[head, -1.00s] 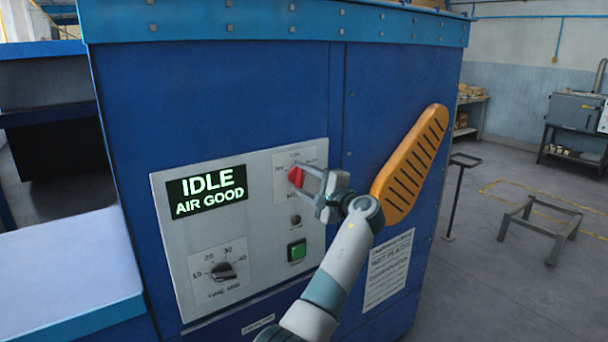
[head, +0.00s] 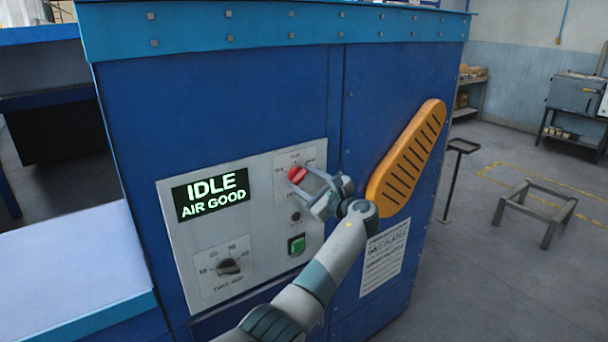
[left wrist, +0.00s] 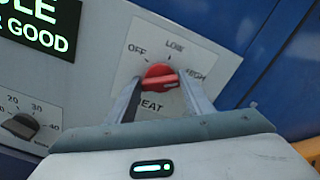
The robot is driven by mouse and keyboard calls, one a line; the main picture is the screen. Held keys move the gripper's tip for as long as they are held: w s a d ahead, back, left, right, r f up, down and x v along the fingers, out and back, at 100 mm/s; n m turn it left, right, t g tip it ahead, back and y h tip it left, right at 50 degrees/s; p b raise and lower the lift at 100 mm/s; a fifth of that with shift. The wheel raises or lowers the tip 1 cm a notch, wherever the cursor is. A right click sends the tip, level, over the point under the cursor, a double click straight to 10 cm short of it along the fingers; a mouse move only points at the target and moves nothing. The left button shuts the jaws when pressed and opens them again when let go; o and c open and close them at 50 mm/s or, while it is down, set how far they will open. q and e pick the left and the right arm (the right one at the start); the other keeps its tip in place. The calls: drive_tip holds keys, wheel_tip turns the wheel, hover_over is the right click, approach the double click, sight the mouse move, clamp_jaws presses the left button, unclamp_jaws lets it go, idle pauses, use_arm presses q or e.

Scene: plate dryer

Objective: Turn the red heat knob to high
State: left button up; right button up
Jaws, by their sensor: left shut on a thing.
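The red heat knob (head: 297,174) is on the upper right of the grey control panel (head: 262,225). In the left wrist view the red knob (left wrist: 158,77) sits among the labels OFF, LOW and HIGH, above the partly covered word HEAT. Its pale pointer mark lies on its right side, toward the HIGH side; the exact alignment is hard to tell. My left gripper (head: 305,180) reaches in from the right, shut on the knob, with a finger on either side of it (left wrist: 162,92). My right gripper is not in view.
A display (head: 211,195) reads IDLE, AIR GOOD. A dark timer knob (head: 229,267) and a green button (head: 297,244) sit lower on the panel. A large orange slotted handle (head: 406,158) stands close right of my left gripper. Open floor lies further right.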

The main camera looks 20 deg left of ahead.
use_arm(q)
drive_tip(key=shift+r+m, duration=0.1)
drive_tip(key=shift+m, duration=0.2)
drive_tip(key=o, duration=1.1)
drive_tip(key=shift+w+a, duration=0.1)
drive_tip(key=shift+c, duration=0.2)
drive_tip(key=shift+s+d+f, duration=0.2)
drive_tip(key=shift+s+d, duration=0.1)
drive_tip(key=shift+d, duration=0.1)
drive_tip(key=b+v, duration=0.7)
drive_tip(key=v, duration=0.9)
drive_tip(key=shift+s+d, duration=0.2)
